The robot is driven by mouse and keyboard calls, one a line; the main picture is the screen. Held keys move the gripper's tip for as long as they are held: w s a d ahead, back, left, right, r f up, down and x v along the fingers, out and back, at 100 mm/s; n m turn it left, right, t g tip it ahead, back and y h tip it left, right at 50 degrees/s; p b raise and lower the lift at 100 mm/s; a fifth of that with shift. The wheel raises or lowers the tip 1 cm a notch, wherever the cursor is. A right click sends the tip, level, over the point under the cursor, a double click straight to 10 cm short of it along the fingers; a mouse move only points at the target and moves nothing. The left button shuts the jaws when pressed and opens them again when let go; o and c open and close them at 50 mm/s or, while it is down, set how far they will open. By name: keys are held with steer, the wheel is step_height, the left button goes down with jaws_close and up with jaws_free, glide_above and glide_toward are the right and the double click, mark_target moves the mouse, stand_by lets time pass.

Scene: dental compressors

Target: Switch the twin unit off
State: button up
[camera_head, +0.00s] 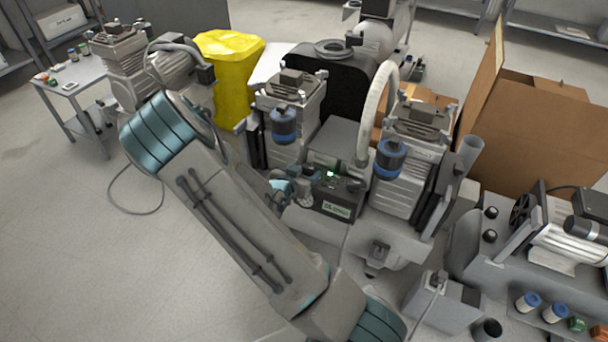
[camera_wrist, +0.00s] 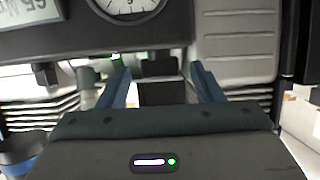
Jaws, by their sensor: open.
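The twin unit (camera_head: 345,190) stands in the middle of the head view, with two grey ribbed motor heads and two blue-capped filters. Between the heads is a grey control box (camera_head: 335,140) with a small lit green display and a dark labelled front (camera_head: 336,207). My gripper (camera_head: 290,190) is close to that front, at its left, partly hidden by my arm. In the wrist view my gripper (camera_wrist: 161,82) is open, with blue fingers on either side of a black block (camera_wrist: 160,82). Contact is unclear. A round gauge (camera_wrist: 126,6) shows above. I cannot make out a switch position.
A yellow-covered bin (camera_head: 228,75) stands behind my arm. Another compressor (camera_head: 545,235) is at the right, and open cardboard boxes (camera_head: 535,130) stand behind it. A small table (camera_head: 72,80) is at the left. The floor at the lower left is clear except for a cable.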

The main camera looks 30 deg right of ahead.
steer(key=shift+w+d+f, duration=0.1)
steer(key=shift+w+d, duration=0.1)
steer(key=c, duration=1)
